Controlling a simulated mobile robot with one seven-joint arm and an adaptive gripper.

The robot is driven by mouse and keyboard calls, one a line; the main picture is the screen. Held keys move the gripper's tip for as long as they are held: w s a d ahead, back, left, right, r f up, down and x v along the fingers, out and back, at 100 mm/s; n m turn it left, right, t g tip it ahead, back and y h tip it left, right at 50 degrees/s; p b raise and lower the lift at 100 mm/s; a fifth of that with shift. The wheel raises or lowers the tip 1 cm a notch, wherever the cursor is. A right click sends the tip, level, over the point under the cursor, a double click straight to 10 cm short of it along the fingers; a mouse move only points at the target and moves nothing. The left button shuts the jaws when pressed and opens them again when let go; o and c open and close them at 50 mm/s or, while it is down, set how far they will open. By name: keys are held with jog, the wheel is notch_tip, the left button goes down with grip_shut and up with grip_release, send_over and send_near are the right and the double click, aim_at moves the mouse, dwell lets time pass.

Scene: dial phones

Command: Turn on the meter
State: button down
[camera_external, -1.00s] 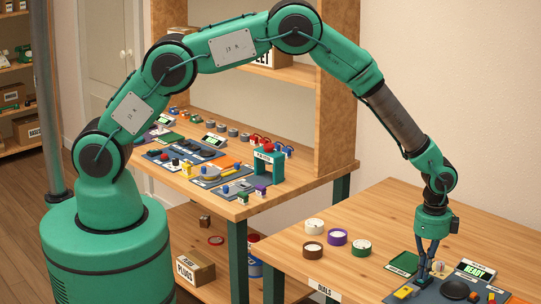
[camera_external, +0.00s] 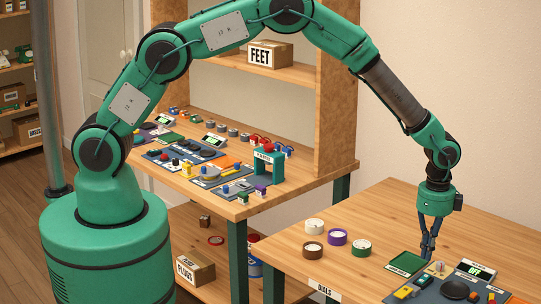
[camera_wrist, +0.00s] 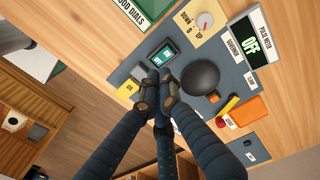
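The meter's display (camera_wrist: 250,43) stands at the upper right of the wrist view and reads OFF; it also shows in the external view (camera_external: 476,270). A small dark switch block with teal lit faces (camera_wrist: 163,54) sits on the grey panel; it also shows in the external view (camera_external: 423,281). My gripper (camera_wrist: 158,82) has its fingertips together, with nothing visible between them. In the wrist view the tips appear just below the switch block and partly cover it. In the external view my gripper (camera_external: 427,257) is above the switch, apparently clear of it.
A black dome (camera_wrist: 200,77) is right of the fingertips. A dial with a red pointer (camera_wrist: 204,21) sits on a cream plate. A yellow lever (camera_wrist: 228,105) and an orange block (camera_wrist: 241,111) are further right. Round dials (camera_external: 337,237) stand at the table's left.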

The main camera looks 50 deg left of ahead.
notch_tip(320, 180, up, 7)
send_over(424, 278)
jog(key=shift+s+r, duration=0.1)
jog(key=shift+r, duration=0.05)
dwell(0.4)
jog(key=shift+s+b, duration=0.1)
jog(key=shift+b, duration=0.2)
jog(key=s+t+b, duration=0.2)
jog(key=b, duration=0.4)
jog(key=shift+s+r+b, duration=0.1)
jog(key=shift+s+b, duration=0.2)
jog(key=shift+s, duration=0.1)
jog(key=w+f+b, duration=0.1)
jog(key=f, duration=0.8)
jog(key=w+f+b, duration=0.1)
jog(key=f, duration=0.3)
jog(key=shift+w+f+b, duration=0.35)
